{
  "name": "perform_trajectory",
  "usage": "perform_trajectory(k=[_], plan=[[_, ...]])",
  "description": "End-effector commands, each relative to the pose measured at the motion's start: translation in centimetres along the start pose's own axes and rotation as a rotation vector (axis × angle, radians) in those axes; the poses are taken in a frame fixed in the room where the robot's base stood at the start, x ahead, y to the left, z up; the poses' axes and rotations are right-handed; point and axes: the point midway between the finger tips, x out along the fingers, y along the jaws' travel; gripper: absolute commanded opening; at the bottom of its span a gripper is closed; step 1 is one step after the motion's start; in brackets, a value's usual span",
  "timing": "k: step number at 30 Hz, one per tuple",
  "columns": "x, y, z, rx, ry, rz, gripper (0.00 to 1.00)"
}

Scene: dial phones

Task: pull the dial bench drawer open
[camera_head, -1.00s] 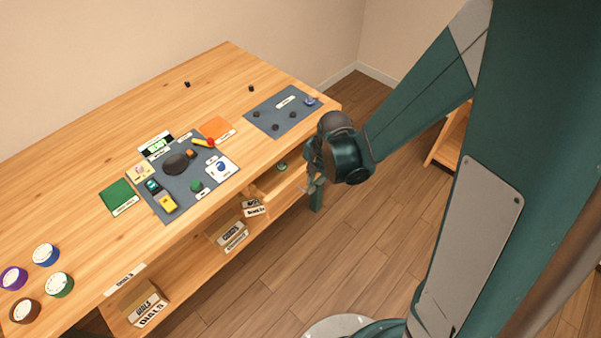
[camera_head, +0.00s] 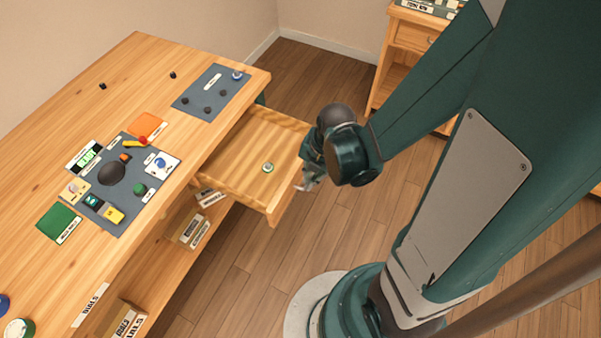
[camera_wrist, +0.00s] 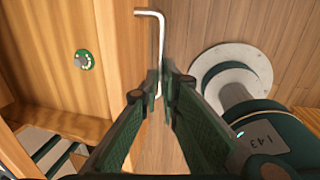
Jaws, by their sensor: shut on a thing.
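The bench drawer (camera_head: 250,145) is pulled well out from under the bench top, so its wooden inside shows in the head view. A small green-and-white round item (camera_head: 268,167) lies in it and also shows in the wrist view (camera_wrist: 84,60). My gripper (camera_head: 308,182) is at the drawer's front, with its fingertips small in the head view. In the wrist view my gripper (camera_wrist: 164,82) is shut on the drawer's metal bar handle (camera_wrist: 161,35). The fingers hide part of the handle.
The bench top (camera_head: 95,70) holds a grey mat with small parts, a green pad (camera_head: 58,222) and an orange pad (camera_head: 146,126). Boxes (camera_head: 190,230) stand on the shelf below. A wooden cabinet (camera_head: 412,38) stands at the back right.

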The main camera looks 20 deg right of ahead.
Motion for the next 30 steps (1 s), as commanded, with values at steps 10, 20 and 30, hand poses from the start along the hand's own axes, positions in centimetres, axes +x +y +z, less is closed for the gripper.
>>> perform_trajectory(k=[10,20,30], plan=[[-0.09,-0.73,0.03,0.001,0.000,-0.001,0.00],[-0.09,-0.70,0.03,0.000,0.000,-0.001,0.13],[-0.20,-0.67,0.02,0.000,0.000,0.000,0.13]])
